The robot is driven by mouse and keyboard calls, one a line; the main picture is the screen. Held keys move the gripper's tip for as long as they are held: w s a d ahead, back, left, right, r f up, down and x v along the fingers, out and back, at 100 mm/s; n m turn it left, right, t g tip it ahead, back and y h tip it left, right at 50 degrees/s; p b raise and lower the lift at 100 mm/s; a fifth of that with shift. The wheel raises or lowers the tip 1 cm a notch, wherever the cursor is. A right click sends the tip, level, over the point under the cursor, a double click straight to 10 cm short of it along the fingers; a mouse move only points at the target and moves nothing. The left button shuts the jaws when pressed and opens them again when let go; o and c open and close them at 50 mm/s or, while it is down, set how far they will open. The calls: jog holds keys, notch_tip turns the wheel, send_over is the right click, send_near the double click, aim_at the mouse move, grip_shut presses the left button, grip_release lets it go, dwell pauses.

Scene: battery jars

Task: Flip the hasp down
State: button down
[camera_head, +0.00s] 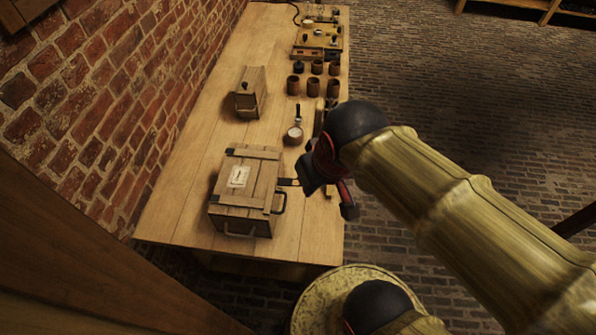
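A wooden crate (226,205) with a slatted lid and a paper label stands closed near the front of the table. A small hasp (289,182) sticks out roughly level from the right side of its lid, toward my gripper. My gripper (328,198) hangs just right of the hasp, over the table's right edge. Its dark and red fingers look spread apart, with nothing seen between them. A gap seems to show between gripper and hasp, but the depth is hard to judge.
Behind stand a smaller wooden box (250,92), a white-faced round item with a handle (294,134), and several brown jars (313,87). A brick wall (90,100) borders the left.

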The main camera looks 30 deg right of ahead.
jog(key=w+d+f+n+g+p, duration=0.1)
jog(key=w+d+f+g+p, duration=0.1)
jog(key=w+g+p, duration=0.3)
jog(key=n+h+p, duration=0.1)
jog(key=n+p, duration=0.1)
jog(key=n, duration=0.7)
send_over(291, 180)
jog(key=s, duration=0.2)
notch_tip(291, 180, down, 4)
jog(key=shift+w+d+n, duration=0.15)
jog(key=shift+d+n, duration=0.1)
jog(key=shift+n, duration=0.55)
jog(key=shift+f, duration=0.1)
jog(key=f, duration=0.4)
jog(key=d+f+b, duration=0.1)
jog(key=f, duration=0.4)
jog(key=s+f, duration=0.1)
jog(key=f, duration=0.3)
jog(key=shift+d+f, duration=0.15)
jog(key=shift+f, duration=0.25)
jog(key=shift+w+b, duration=0.15)
jog(key=shift+b, duration=0.2)
